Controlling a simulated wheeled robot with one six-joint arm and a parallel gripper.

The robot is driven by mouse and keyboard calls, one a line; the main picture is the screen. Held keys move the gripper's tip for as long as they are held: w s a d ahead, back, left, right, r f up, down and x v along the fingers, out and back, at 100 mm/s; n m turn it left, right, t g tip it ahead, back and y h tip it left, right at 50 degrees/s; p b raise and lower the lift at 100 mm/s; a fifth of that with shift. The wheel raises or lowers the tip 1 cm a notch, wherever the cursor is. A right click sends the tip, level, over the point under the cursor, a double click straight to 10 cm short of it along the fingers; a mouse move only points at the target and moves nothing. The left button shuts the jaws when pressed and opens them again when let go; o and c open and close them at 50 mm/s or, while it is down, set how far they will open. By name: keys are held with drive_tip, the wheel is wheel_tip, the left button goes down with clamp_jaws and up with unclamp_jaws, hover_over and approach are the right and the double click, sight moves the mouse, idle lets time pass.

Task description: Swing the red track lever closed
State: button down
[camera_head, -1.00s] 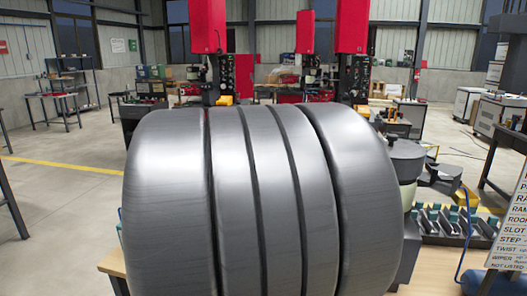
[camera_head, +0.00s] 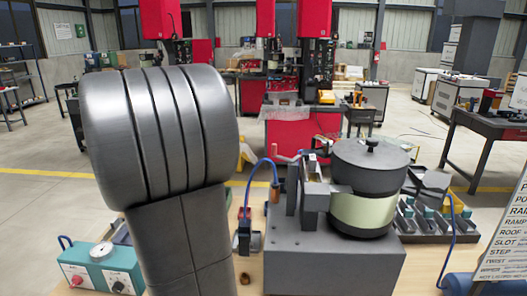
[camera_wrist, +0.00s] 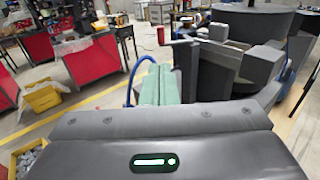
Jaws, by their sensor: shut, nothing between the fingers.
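The bowl feeder has a dark lidded bowl (camera_head: 371,165) with a pale band, on a grey base (camera_head: 335,262); its dark bowl also shows at the top right of the wrist view (camera_wrist: 245,22). Dark track parts (camera_head: 305,195) stand left of the bowl. I cannot surely pick out the red track lever; a small reddish piece (camera_wrist: 161,35) stands near the track's far end in the wrist view. My gripper (camera_wrist: 160,72) shows its greenish fingers together, empty, left of the dark track parts. In the head view my grey arm hides the gripper.
A blue hose (camera_head: 256,170) arches left of the feeder, beside a small red-topped fitting (camera_head: 244,214). A teal control box with a gauge (camera_head: 100,268) is at the lower left. A tray of parts (camera_head: 435,220) and a sign (camera_head: 508,235) stand at the right.

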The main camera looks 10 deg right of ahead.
drive_tip(key=p+x, duration=0.3)
drive_tip(key=x, duration=1.1)
drive_tip(key=shift+w+f+g, duration=0.1)
drive_tip(key=shift+w+g, duration=0.05)
drive_tip(key=shift+g, duration=0.15)
